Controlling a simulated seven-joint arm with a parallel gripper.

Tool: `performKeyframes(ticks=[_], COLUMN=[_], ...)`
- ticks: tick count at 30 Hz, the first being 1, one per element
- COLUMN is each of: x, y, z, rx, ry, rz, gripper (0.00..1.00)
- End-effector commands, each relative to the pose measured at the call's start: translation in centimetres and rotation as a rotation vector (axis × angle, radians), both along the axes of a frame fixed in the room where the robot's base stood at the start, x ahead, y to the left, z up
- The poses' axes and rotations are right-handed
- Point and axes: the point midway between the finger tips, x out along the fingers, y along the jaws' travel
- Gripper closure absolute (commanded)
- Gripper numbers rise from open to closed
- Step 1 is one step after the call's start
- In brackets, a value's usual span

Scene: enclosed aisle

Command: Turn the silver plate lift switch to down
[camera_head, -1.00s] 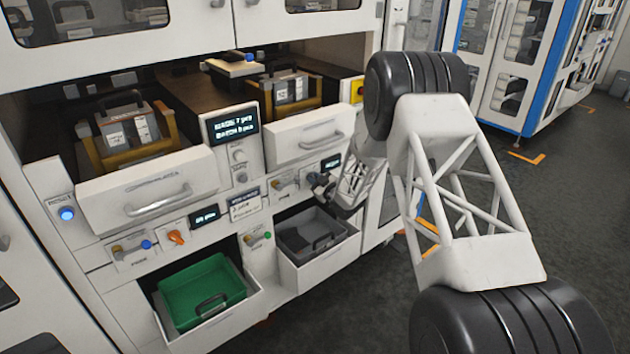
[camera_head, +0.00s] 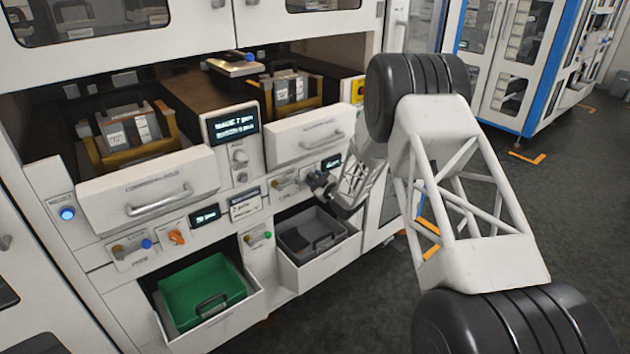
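Several small switches and knobs sit on the white cabinet front. Below the right drawer, a control panel (camera_head: 284,184) carries small knobs, and its right part is hidden behind my gripper. A silver-grey knob (camera_head: 240,157) sits under the larger display. I cannot tell from here which switch is the silver plate lift switch or how it is set. My gripper (camera_head: 314,181) is small and dark in view, close to the right end of the control panel. Whether it touches a switch is unclear, and its fingers are too small to read as open or shut.
A green bin (camera_head: 205,286) sits in the lower left opening and a grey bin (camera_head: 335,240) in the lower right drawer. An orange rotary switch (camera_head: 176,237) is further left. White drawers (camera_head: 150,188) project above. The floor (camera_head: 560,220) at right is clear.

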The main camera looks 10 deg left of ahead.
Motion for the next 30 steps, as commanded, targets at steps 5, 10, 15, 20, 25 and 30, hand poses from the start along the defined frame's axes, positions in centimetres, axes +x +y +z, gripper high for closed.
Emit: performKeyframes(ticks=[5,10,15,20,25,30], x=[0.0,-0.2,-1.0,-2.2,-3.7,-4.8], y=[0.0,-0.3,-1.1,-2.3,-3.8,-4.9], z=[0.0,0.0,-0.1,0.0,0.0,0.0], rx=[0.0,0.0,0.0,0.0,0.0,-0.001], ry=[0.0,0.0,0.001,0.001,0.001,0.001], rz=[0.0,0.0,-0.001,-0.001,-0.001,-0.001], gripper=[0.57,0.57,0.57,0.57,0.57,0.57])
